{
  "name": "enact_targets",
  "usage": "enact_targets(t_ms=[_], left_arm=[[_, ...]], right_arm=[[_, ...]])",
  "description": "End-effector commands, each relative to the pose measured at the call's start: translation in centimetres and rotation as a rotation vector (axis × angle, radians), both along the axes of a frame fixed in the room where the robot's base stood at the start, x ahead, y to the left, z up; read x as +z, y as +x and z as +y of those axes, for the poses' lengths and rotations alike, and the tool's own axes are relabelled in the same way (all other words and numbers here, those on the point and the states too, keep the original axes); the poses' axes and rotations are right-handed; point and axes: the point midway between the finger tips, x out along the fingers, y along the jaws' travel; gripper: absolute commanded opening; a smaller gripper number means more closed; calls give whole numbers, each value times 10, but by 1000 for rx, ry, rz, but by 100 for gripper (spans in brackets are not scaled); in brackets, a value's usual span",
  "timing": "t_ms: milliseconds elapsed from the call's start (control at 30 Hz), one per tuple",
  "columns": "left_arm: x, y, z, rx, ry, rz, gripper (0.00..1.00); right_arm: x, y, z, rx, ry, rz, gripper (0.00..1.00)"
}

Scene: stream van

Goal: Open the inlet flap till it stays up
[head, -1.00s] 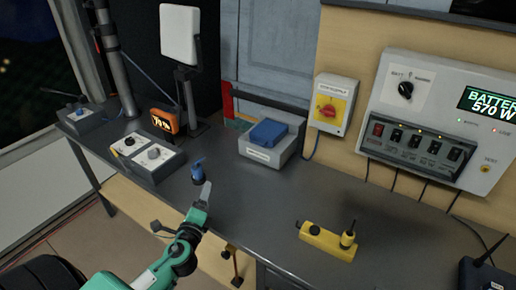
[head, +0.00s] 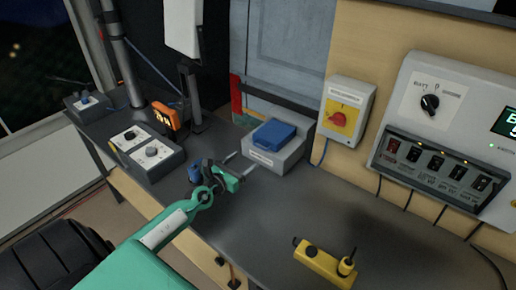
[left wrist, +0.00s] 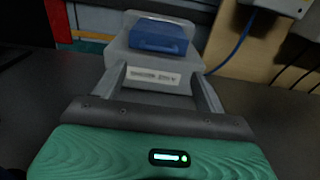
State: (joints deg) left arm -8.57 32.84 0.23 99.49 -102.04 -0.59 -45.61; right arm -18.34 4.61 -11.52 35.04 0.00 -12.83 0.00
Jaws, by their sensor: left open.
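The inlet box (head: 283,158) is a grey housing with a pale label on its front, standing on the bench against the wall. Its blue flap (head: 273,134) lies down over the top. In the left wrist view the flap (left wrist: 158,38) shows beyond the fingers, with the box's label (left wrist: 153,77) below it. My left gripper (head: 240,164) is open, with nothing seen between its fingers. It points at the front of the box from the left, low over the bench, and its fingers (left wrist: 161,88) frame the box front. Whether the tips touch the box is unclear. My right gripper is out of view.
A small blue object (head: 194,173) stands beside my left wrist. Grey control boxes (head: 152,153) and an orange display (head: 165,115) are at the left. A red-knob switch (head: 342,119) hangs right of the inlet box. A yellow device (head: 322,262) lies in front; the bench between is clear.

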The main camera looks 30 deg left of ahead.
Motion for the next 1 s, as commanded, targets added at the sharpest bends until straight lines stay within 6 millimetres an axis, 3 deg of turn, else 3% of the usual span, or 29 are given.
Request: enact_targets(t_ms=[300, 600, 1000], left_arm=[[1, 49, -4, 1, -1, -3, 73], [0, 81, -7, 0, -2, -1, 73], [0, 87, -7, 1, -2, 0, 73]], right_arm=[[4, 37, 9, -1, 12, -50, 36], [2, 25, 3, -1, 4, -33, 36], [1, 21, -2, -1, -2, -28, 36]])
